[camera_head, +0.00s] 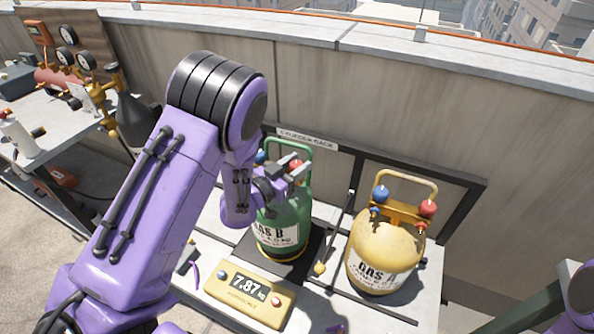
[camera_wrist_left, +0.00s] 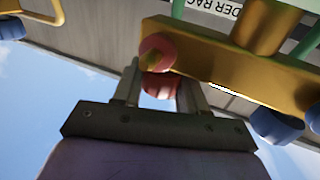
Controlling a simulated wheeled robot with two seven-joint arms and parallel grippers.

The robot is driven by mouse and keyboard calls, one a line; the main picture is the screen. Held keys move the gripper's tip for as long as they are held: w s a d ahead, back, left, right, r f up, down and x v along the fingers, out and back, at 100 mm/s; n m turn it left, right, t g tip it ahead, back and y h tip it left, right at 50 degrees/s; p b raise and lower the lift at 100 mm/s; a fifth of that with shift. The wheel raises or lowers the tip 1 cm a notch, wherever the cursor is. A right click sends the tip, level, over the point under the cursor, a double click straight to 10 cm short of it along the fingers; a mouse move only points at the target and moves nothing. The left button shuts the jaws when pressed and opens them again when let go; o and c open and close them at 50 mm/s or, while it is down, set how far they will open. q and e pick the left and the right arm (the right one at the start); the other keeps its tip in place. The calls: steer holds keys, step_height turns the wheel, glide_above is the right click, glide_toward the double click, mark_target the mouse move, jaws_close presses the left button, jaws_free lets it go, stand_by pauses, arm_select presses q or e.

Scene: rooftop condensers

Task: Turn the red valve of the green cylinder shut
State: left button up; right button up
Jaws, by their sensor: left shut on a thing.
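The green cylinder (camera_head: 283,222), labelled GAS B, stands upright on a dark scale plate in the cylinder rack. Its red valve (camera_head: 297,164) is at the top, partly covered by my left gripper (camera_head: 283,166). In the left wrist view the red valve (camera_wrist_left: 160,88) sits between the two fingers of my left gripper (camera_wrist_left: 159,90), which is shut on it. The brass valve body (camera_wrist_left: 230,55) is right beside the fingers, with a blue valve (camera_wrist_left: 275,127) on its other side. My right gripper is not in view.
A yellow cylinder (camera_head: 378,256) with blue and red valves stands to the right. A yellow scale display (camera_head: 249,293) reading 7.87 kg is in front. A gauge manifold (camera_head: 75,60) and a dark bottle (camera_head: 135,122) are at the left. A concrete wall (camera_head: 400,110) runs behind the rack.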

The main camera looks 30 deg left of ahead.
arm_select(q)
steer(key=shift+m+g+h+b, duration=0.55)
steer(key=shift+m+h, duration=0.35)
steer(key=shift+h, duration=0.5)
steer(key=o, duration=1)
steer(key=shift+c, duration=0.2)
steer(key=shift+s+a+f+b, duration=0.1)
steer(key=shift+s+a+b, duration=0.1)
steer(key=shift+s+b, duration=0.15)
steer(key=b+v, duration=0.2)
steer(key=v, duration=0.7)
steer(key=shift+s, duration=0.35)
steer(key=shift+a, duration=0.1)
